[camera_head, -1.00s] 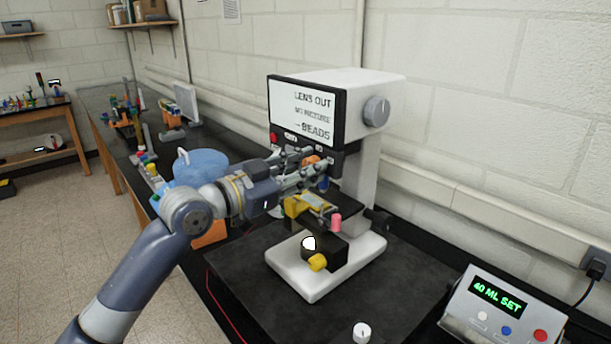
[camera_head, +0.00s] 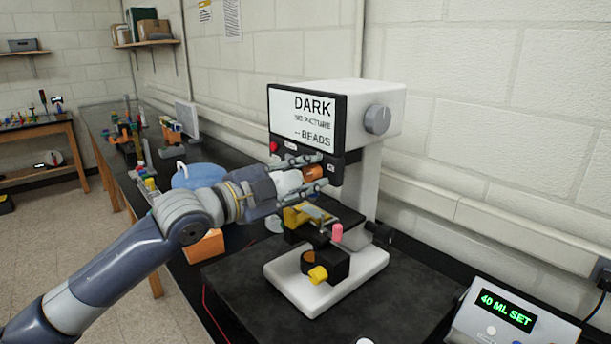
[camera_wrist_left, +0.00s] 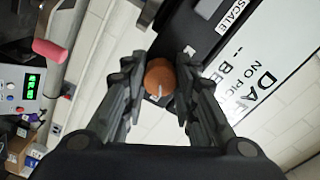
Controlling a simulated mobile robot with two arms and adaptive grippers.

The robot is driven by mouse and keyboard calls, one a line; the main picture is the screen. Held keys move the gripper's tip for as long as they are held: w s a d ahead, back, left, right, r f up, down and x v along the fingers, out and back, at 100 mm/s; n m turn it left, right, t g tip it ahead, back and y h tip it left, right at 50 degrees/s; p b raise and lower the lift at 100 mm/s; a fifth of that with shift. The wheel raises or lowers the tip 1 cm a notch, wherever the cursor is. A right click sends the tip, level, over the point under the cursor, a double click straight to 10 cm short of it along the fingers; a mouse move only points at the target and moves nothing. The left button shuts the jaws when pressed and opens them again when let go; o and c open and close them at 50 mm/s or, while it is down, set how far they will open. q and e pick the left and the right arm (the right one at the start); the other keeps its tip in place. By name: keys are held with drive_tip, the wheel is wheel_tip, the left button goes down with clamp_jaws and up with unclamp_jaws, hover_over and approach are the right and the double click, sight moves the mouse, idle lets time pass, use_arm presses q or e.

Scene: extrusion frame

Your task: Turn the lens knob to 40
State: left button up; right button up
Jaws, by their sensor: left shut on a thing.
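The machine (camera_head: 375,200) is a white microscope-like unit with a black-framed screen (camera_head: 314,122) reading "DARK", "NO PICTURE" and "-- BEADS". The orange-brown knob (camera_head: 312,173) sits at its head, under the screen. In the left wrist view the knob (camera_wrist_left: 159,77) is round, with a pale mark line. My left gripper (camera_head: 320,174) reaches in from the left and is shut on this knob, a fingertip on either side; the fingertips (camera_wrist_left: 158,84) also show in the left wrist view. Any numbers around the knob cannot be read. My right gripper is not in view.
Below the head are a yellow stage part (camera_head: 296,216), a pink knob (camera_head: 337,233) and a yellow knob (camera_head: 317,274). A grey knob (camera_head: 378,115) is on the machine's side. A control box (camera_head: 505,318) reads "40 ML SET". The dark mat (camera_head: 235,290) in front is mostly clear.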

use_arm(q)
drive_tip(key=shift+m, duration=0.4)
